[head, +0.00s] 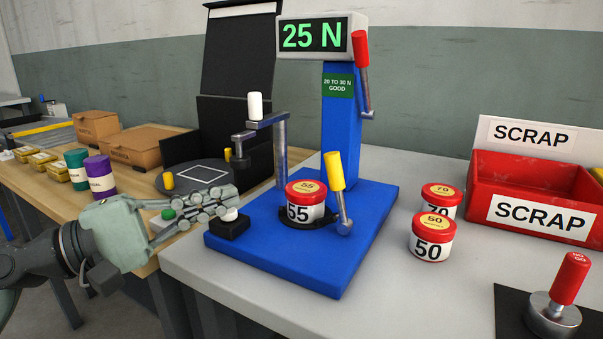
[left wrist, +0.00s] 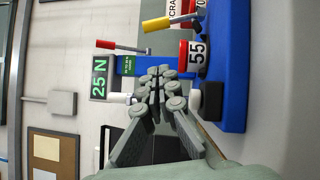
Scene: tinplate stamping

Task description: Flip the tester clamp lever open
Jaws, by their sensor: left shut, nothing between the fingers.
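The blue tester (head: 342,125) stands on a blue base plate and its display reads 25 N. A yellow-handled lever (head: 334,172) rises from a metal pivot on the base, right beside the red-lidded 55 tin (head: 305,205). The handle stands nearly upright, leaning slightly left. The tin sits in a dark holder. My left gripper (head: 232,203) is shut and empty, left of the tin and in front of the small black box with a white button (head: 229,226). The wrist view shows the closed fingers (left wrist: 160,76), the yellow lever (left wrist: 172,22) and the tin (left wrist: 192,55). My right gripper is out of view.
A red-handled lever (head: 361,65) hangs on the tester column. A white-knobbed crank arm (head: 268,121) stands behind my left gripper. Tins marked 70 (head: 441,193) and 50 (head: 432,240) stand right of the base, near the red SCRAP bin (head: 510,177).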

